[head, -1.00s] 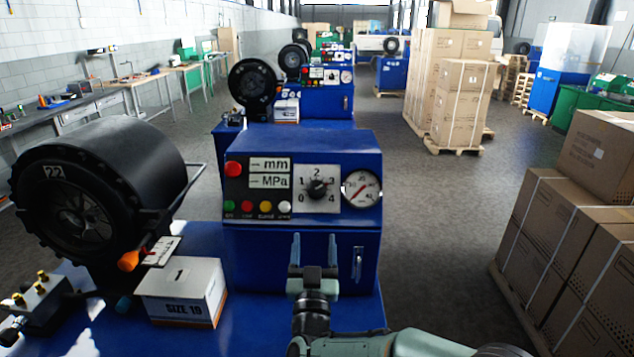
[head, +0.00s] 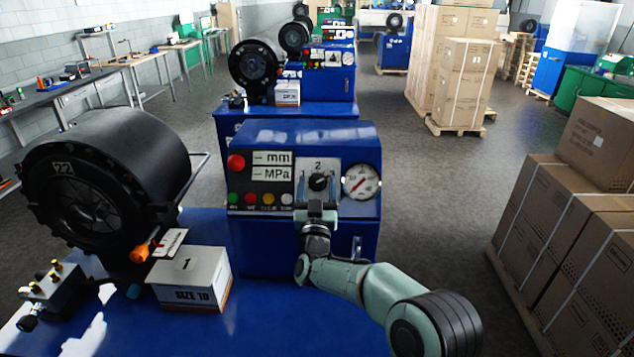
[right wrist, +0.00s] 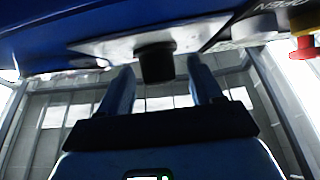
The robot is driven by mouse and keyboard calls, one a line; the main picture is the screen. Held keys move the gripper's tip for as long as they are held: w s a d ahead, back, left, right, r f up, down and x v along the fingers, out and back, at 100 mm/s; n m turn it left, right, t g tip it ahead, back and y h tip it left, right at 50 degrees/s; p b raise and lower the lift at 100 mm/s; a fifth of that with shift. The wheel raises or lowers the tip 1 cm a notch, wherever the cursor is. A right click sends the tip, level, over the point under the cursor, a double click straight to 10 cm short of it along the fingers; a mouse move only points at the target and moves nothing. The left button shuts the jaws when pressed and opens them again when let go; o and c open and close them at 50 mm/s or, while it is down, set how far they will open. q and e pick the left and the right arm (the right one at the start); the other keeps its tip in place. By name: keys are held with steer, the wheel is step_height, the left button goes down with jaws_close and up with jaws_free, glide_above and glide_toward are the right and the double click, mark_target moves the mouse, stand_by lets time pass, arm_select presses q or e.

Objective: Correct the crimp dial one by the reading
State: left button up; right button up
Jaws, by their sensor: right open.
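The crimp dial is a black knob (head: 319,182) on a white scale plate on the blue control box (head: 304,252). Its pointer's exact setting cannot be read; my gripper hides the lower scale. My right gripper (head: 317,193) is open in front of the dial, one finger on each side in the picture. In the right wrist view the knob (right wrist: 155,62) sits between and just beyond the open fingers, with no clear contact. The round gauge (head: 361,182) with a red needle is to the right. The mm and MPa displays (head: 272,166) show dashes. My left gripper is out of view.
A red button (head: 236,162) and several small lamps are left of the dial. A black crimper head (head: 105,185) tagged 22 and a white box (head: 190,278) marked 1 and SIZE 19 are on the left. Cartons (head: 565,235) stand on the right; the aisle between is clear.

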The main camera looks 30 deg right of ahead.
steer(key=shift+d, duration=0.1)
steer(key=c, duration=1.1)
steer(key=shift+o, duration=0.2)
steer(key=shift+f+m+g+h+b, duration=0.1)
steer(key=shift+m+g+h+b, duration=0.35)
steer(key=shift+m+g+h, duration=0.55)
steer(key=m, duration=0.1)
steer(key=m+h, duration=0.1)
steer(key=shift+w+a+m+g, duration=0.1)
steer(key=shift+a+m+g, duration=0.1)
steer(key=shift+m+g, duration=0.15)
steer(key=shift+m+g+h, duration=0.9)
steer(key=shift+m+g, duration=0.05)
steer(key=shift+m, duration=0.1)
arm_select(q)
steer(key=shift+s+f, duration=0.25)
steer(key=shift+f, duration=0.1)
arm_select(e)
steer(key=shift+w+a+m+g+h, duration=0.1)
steer(key=shift+m+g+h, duration=0.6)
steer(key=shift+m+g, duration=0.8)
steer(key=shift+m, duration=0.3)
steer(key=o, duration=1.1)
steer(key=shift+c, duration=0.2)
